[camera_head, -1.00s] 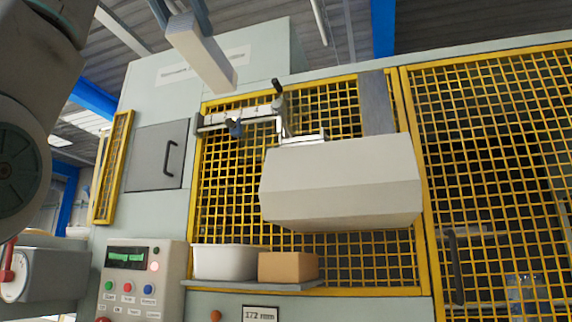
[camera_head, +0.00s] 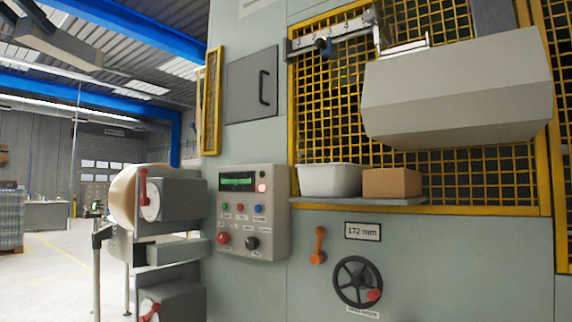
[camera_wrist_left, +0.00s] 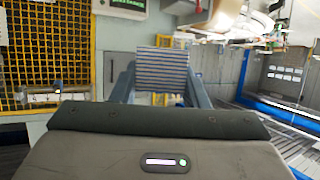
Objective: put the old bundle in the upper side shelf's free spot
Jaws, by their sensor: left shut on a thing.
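My left gripper (camera_wrist_left: 160,90) is shut on the bundle, a stack of flat sheets with light and dark stripes. The bundle (camera_wrist_left: 162,70) sits between the two blue-grey fingers in the left wrist view. I cannot make out a side shelf with a free spot in these views.
A machine with yellow mesh guards (camera_head: 470,180) fills the right. Its narrow ledge (camera_head: 360,202) holds a white tub (camera_head: 330,180) and a brown box (camera_head: 392,183). A control panel (camera_head: 252,212), handwheel (camera_head: 357,281) and tape-roll unit (camera_head: 170,200) stick out. Open floor lies left.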

